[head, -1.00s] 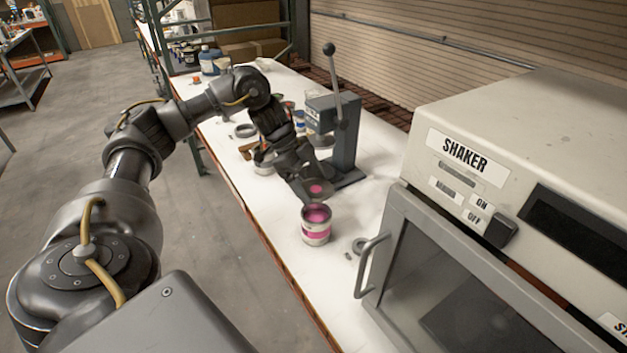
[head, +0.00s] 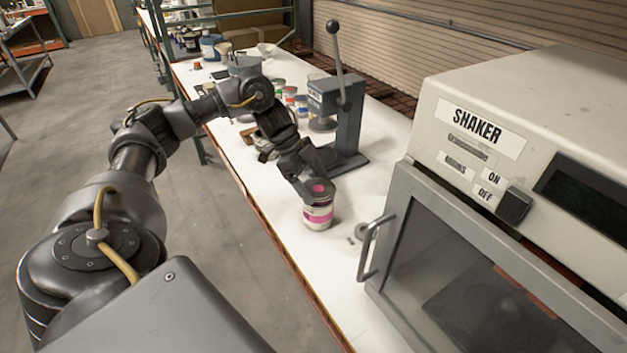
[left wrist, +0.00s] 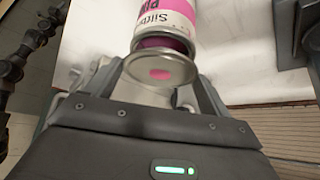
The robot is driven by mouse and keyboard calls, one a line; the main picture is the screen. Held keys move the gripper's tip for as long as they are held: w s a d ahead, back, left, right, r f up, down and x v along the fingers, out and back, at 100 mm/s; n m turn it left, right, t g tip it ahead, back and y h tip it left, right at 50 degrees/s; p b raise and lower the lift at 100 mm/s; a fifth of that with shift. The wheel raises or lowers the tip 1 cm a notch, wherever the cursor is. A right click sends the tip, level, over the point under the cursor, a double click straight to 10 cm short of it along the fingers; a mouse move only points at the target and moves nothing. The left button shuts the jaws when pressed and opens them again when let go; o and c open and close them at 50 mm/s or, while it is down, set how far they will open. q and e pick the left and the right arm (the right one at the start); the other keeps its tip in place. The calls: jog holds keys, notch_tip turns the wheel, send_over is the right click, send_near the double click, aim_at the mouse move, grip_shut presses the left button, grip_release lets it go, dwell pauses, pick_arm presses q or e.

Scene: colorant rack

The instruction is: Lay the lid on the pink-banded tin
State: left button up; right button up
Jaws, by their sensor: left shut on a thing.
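The pink-banded tin (head: 318,217) stands upright on the white bench; its pink and white label also shows in the left wrist view (left wrist: 172,14). My left gripper (head: 314,190) is shut on the round metal lid (left wrist: 160,70), which has a pink spot on top. The lid is at the tin's mouth and hides most of it in the head view. In the left wrist view a strip of dark pink inside the tin shows past the lid's edge, so the lid does not look seated. Whether it touches the rim I cannot tell. My right gripper is out of view.
A grey lever press (head: 340,120) stands just behind the tin. The shaker (head: 500,190) with its door handle (head: 372,247) is to the right. Several small pots (head: 290,95) stand farther back.

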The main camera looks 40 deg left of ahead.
pick_arm(q)
jog(key=shift+f, duration=0.7)
dwell(0.5)
jog(key=o, duration=0.9)
jog(key=shift+c, duration=0.2)
jog(key=shift+a+r+b, duration=0.15)
jog(key=shift+r+b, duration=0.05)
jog(key=shift+b, duration=0.1)
jog(key=v, duration=0.4)
jog(key=shift+a+r+b, duration=0.15)
jog(key=shift+r+b, duration=0.05)
jog(key=shift+b, duration=0.15)
jog(key=shift+p+v, duration=1.1)
jog(key=shift+v, duration=1.85)
